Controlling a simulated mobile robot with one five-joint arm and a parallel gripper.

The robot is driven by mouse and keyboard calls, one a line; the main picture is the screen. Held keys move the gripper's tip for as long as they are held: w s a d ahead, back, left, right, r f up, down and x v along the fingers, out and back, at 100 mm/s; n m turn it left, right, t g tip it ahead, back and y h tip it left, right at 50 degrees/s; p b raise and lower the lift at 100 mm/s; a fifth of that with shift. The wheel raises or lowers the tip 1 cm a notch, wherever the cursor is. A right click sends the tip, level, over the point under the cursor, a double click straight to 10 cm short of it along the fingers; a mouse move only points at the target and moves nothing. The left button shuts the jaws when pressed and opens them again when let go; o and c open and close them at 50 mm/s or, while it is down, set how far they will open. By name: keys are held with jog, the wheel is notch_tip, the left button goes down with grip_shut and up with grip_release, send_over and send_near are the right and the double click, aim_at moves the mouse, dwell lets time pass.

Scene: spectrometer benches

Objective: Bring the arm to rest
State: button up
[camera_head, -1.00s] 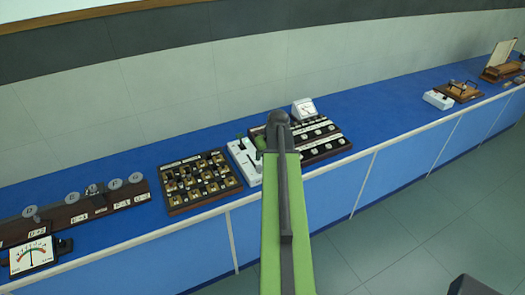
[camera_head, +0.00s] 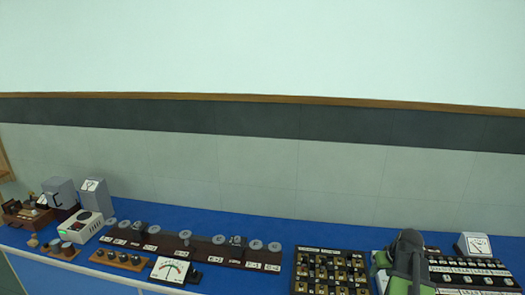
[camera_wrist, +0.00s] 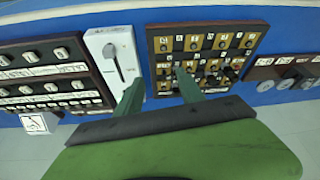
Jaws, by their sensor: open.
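My gripper (camera_wrist: 158,88) shows in the wrist view as two green fingers, spread apart with nothing between them. The fingers are above the bench front, over the white lever box (camera_wrist: 114,55) and the near edge of the dark board with brass pieces (camera_wrist: 205,50). I cannot tell their exact height or whether they touch anything. In the head view my green and grey arm stands at the lower right, in front of the bench, and hides part of the lever box. The fingers are not visible there.
The blue bench (camera_head: 210,216) runs along the wall, crowded with apparatus. The brass-piece board (camera_head: 331,271) and a knob panel (camera_head: 470,275) flank my arm. A white meter (camera_head: 474,244) stands behind the panel. A dial meter (camera_head: 170,270) and a long dark strip with discs (camera_head: 190,246) lie left.

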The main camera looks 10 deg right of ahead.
jog(key=w+a+f+n+y+b, duration=0.1)
jog(key=w+a+f+n+b, duration=0.1)
jog(key=a, duration=0.8)
jog(key=w+a+f+n+g+b, duration=0.1)
jog(key=w+a+f, duration=0.2)
jog(key=a, duration=0.6)
jog(key=w+a+f+n+y+b, duration=0.1)
jog(key=w+a+f+n+b, duration=0.1)
jog(key=a, duration=0.8)
jog(key=s+a+f+m+g+h+b, duration=0.1)
jog(key=s+a+f+m+g+b, duration=0.1)
jog(key=s+a, duration=0.6)
jog(key=a+f+g, duration=0.1)
jog(key=a, duration=0.1)
jog(key=shift+a+m, duration=0.3)
jog(key=shift+d, duration=0.1)
